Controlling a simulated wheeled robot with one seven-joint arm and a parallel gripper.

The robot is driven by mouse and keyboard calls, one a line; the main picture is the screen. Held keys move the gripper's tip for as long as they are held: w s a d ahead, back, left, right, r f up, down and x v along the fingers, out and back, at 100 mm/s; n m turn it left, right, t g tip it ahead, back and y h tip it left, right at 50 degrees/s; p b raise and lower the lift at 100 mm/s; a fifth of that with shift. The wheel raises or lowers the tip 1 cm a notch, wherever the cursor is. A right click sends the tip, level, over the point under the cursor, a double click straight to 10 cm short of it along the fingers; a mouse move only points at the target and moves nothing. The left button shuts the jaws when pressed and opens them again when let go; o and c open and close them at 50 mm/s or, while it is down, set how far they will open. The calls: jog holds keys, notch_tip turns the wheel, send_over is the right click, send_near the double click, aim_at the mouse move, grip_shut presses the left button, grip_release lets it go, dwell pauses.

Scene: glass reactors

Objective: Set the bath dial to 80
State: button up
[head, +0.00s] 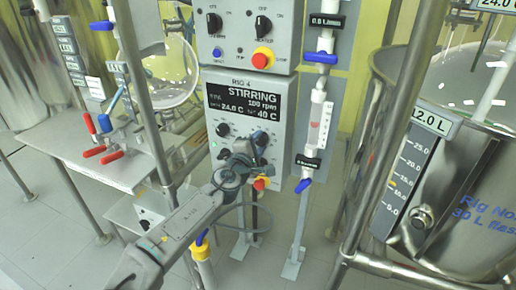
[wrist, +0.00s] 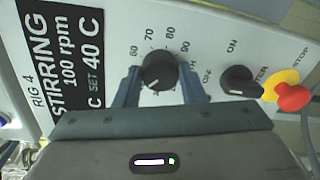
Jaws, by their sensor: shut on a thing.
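The bath dial is a round black knob (wrist: 159,70) on the white panel, with marks such as 60, 70, 80 and 90 printed around it in the wrist view. My gripper (wrist: 160,82) has one finger on each side of the knob and is shut on it. I cannot make out the knob's pointer clearly. The black display (wrist: 76,60) reads STIRRING, 100 rpm and set 40 C. In the head view my gripper (head: 248,150) is against the lower front of the RIG 4 box (head: 283,100), whose display (head: 243,103) also shows 40 C.
A black ON/OFF switch (wrist: 238,82) and a red stop button (wrist: 293,97) on a yellow base sit right of the dial. A metal post (head: 138,80) stands left of my arm. A steel vessel (head: 460,190) stands at the right, beyond a valved pipe (head: 316,125).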

jog(key=m+b, duration=0.1)
jog(key=m, duration=0.1)
jog(key=m+b, duration=0.1)
jog(key=m, duration=0.1)
jog(key=m+b, duration=0.2)
jog(key=m, duration=0.1)
jog(key=shift+f, duration=0.3)
jog(key=m+b, duration=0.1)
jog(key=m, duration=0.2)
jog(key=shift+m+y+b, duration=0.3)
jog(key=shift+b, duration=0.1)
jog(key=m+b, duration=0.1)
jog(key=m, duration=0.2)
jog(key=shift+t+b, duration=0.3)
jog(key=m+b, duration=0.1)
jog(key=m, duration=0.3)
jog(key=m+b, duration=0.1)
jog(key=m, duration=0.2)
jog(key=shift+m, duration=0.4)
jog(key=m, duration=0.3)
jog(key=shift+a, duration=0.1)
jog(key=shift+m, duration=2.1)
